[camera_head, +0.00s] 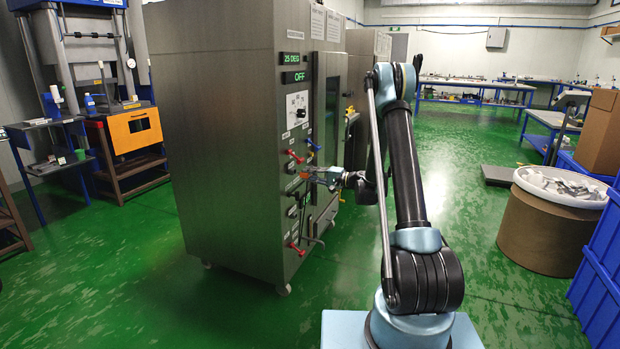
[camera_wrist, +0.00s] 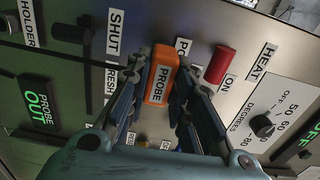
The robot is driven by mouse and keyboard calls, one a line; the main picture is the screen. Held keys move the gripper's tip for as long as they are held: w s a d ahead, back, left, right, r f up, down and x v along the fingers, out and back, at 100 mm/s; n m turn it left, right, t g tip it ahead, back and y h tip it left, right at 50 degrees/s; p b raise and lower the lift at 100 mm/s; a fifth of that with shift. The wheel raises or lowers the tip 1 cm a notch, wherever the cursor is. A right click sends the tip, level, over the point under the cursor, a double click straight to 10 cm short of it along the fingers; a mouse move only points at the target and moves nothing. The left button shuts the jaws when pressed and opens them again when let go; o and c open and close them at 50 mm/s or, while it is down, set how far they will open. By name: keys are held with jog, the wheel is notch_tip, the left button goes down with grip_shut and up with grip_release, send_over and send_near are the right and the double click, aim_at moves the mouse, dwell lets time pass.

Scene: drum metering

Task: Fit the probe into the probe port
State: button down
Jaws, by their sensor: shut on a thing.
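An orange block labelled PROBE (camera_wrist: 161,75) sits between the fingers of my gripper (camera_wrist: 158,85) in the wrist view. The fingers are shut on it from both sides. In the head view my gripper (camera_head: 312,175) is at the front panel of the tall metal cabinet (camera_head: 220,120), among its levers. The probe port is not clearly visible; the probe and fingers cover the panel there. I cannot tell whether the probe touches the panel or enters a hole. A green display (camera_wrist: 37,108) on the panel reads PROBE OUT.
A red handle (camera_wrist: 220,64) is close to the right finger, near a label ON. A dial (camera_wrist: 263,126) marked in degrees is farther right. A dark vertical slot and bar (camera_wrist: 88,45) are left, beside SHUT. Green floor (camera_head: 470,220) is open right of my arm.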

jog(key=shift+x, duration=1.7)
jog(key=c, duration=1.3)
grip_release()
jog(key=shift+d, duration=0.1)
jog(key=v, duration=1.2)
